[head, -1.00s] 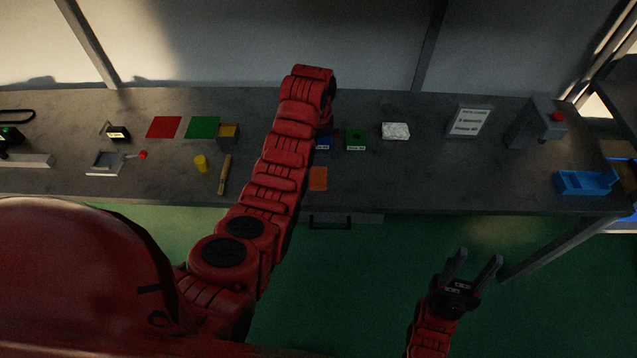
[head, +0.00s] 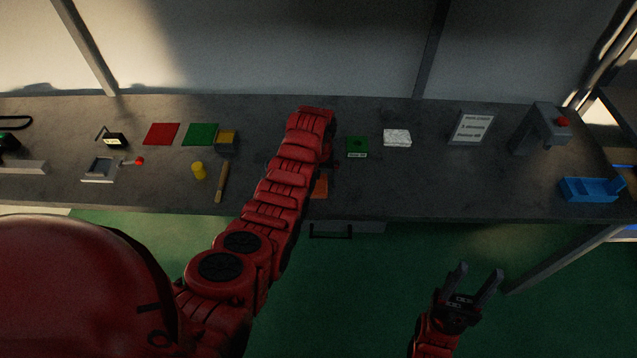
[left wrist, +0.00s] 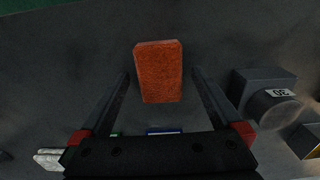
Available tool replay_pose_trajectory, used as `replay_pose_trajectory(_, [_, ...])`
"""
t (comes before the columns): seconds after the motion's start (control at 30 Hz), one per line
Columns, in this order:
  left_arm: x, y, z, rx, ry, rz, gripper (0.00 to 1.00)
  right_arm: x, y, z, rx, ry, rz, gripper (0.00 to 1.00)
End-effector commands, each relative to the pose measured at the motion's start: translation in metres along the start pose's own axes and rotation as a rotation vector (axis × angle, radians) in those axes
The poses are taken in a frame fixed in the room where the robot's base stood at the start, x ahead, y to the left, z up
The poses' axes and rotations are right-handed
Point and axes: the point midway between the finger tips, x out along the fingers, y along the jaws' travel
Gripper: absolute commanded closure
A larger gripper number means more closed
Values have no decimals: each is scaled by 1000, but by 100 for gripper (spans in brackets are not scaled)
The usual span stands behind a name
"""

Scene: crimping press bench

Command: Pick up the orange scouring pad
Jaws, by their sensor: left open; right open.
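The orange scouring pad (head: 321,187) lies flat near the front edge of the bench, partly hidden behind my left arm in the head view. In the left wrist view the pad (left wrist: 158,72) is whole, a rough orange rectangle between and slightly beyond the fingertips. My left gripper (left wrist: 160,76) is open, with a finger on each side of the pad and visible gaps; its height above the pad is unclear. The head view mostly hides this gripper under the arm. My right gripper (head: 475,271) is open and empty over the green floor before the bench.
A green box (head: 357,146) and a white block (head: 397,137) stand behind and right of the pad. A dark block with a round grey part (left wrist: 268,98) is beside the left gripper. A blue bin (head: 590,188) is far right. The bench right of the pad is clear.

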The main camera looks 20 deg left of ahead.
Motion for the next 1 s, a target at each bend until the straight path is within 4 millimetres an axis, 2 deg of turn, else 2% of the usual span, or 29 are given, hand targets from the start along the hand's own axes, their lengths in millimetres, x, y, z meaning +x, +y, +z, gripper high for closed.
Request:
replay_pose_trajectory(0.2, [1, 0, 0, 0, 0, 0, 0, 0, 0, 0, 0, 0, 0, 50])
replay_pose_trajectory(0.23, [1, 0, 0, 0, 0, 0, 4, 0, 0, 0, 0, 0, 0, 50])
replay_pose_trajectory(0.6, [1, 0, 0, 0, -1, 0, 70, 0, 0, 0, 0, 0, 0, 50])
replay_pose_trajectory(0.7, [1, 0, 0, 0, -1, 0, 84, 0, 0, 0, 0, 0, 0, 50])
replay_pose_trajectory(1.0, [1, 0, 0, 0, -1, 0, 85, -2, 0, 0, 0, 0, 0, 50])
